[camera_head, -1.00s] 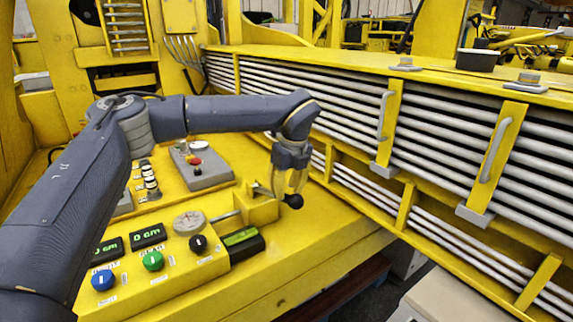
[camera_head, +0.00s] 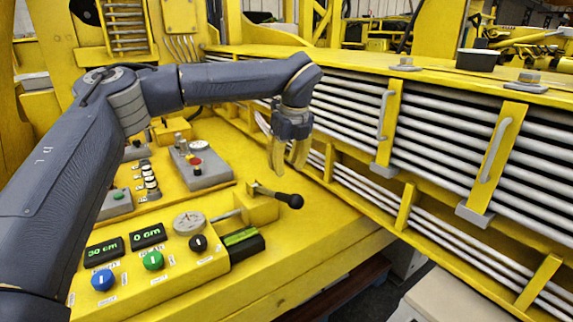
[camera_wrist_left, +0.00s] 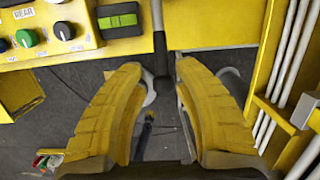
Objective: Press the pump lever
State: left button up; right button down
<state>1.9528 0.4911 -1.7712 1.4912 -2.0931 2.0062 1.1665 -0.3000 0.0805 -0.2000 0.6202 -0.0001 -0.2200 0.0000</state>
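The pump lever (camera_head: 273,193) is a thin rod with a black ball knob, sticking out to the right from a yellow block on the control bench in the head view. My left gripper (camera_head: 287,170) hangs above the lever, fingers pointing down, apart from the knob. My right gripper is in neither view.
A control panel with blue, green and black knobs (camera_head: 153,261) and a round gauge (camera_head: 188,222) lies left of the lever. The displays (camera_head: 104,250) read 30 cm and 0 cm. A grey button box (camera_head: 202,168) stands behind. A yellow boom (camera_head: 447,130) with grey pipes bounds the right.

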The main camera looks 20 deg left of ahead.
pick_arm(q)
jog(key=shift+a+f, duration=0.1)
jog(key=shift+f, duration=0.1)
jog(key=shift+c, duration=1)
jog(key=a, duration=0.1)
jog(key=a+n+h, duration=0.1)
jog(key=a+r+g+h, duration=0.1)
jog(key=shift+w+a, duration=0.35)
grip_shut()
jog(key=r+h, duration=0.1)
jog(key=a+r+h, duration=0.1)
jog(key=r, duration=0.1)
jog(key=r+g+h, duration=0.1)
jog(key=h, duration=0.1)
jog(key=shift+s+a+r+m, duration=0.2)
jog(key=shift+s+r+m, duration=0.1)
jog(key=shift+r, duration=0.05)
